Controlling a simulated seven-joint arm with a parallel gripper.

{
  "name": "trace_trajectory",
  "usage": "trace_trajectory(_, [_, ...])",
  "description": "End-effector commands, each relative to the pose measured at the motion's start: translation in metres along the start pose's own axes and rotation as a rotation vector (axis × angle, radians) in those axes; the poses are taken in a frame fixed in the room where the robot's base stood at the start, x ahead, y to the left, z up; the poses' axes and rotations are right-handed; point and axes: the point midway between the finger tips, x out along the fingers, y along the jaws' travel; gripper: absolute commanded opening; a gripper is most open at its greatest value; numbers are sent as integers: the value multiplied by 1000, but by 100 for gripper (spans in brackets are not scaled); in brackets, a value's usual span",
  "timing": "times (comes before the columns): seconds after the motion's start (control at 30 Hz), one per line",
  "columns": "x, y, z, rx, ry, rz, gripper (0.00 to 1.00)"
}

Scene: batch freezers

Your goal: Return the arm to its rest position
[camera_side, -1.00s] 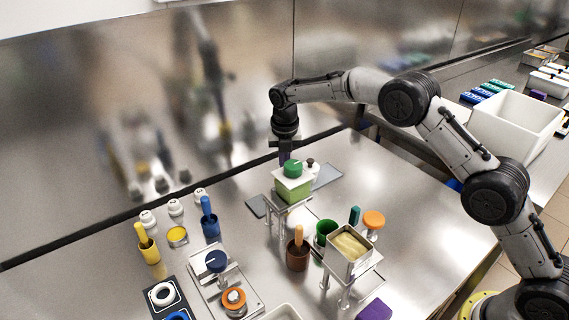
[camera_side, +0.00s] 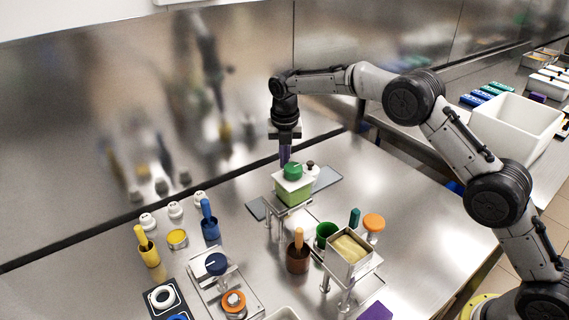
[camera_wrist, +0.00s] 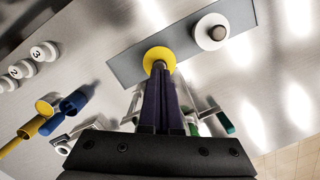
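My gripper (camera_side: 285,163) points down behind the green lidded tub (camera_side: 294,187) in the side view. Its tips are partly hidden there. In the wrist view the two long dark purple fingers (camera_wrist: 160,74) lie close together. Their tips overlap the small grey knob of a yellow disc (camera_wrist: 160,55). I cannot tell whether they touch the knob or are fully shut. The disc appears against the grey plate (camera_wrist: 125,68). A white disc with a dark knob (camera_wrist: 211,32) sits on the same plate.
The green-knobbed tub stands on a raised metal stand close to my gripper. A metal tin (camera_side: 348,250), an orange-topped post (camera_side: 374,222) and a brown cup with an orange handle (camera_side: 297,253) stand nearer. The steel wall (camera_side: 150,110) is close behind. Free table lies right.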

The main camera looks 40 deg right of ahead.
Motion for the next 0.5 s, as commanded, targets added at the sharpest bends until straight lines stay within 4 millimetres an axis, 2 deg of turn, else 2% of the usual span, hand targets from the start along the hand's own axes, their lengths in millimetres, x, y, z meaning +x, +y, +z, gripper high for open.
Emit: trace_trajectory(0.5, [-29,0,4,0,-1,1,0])
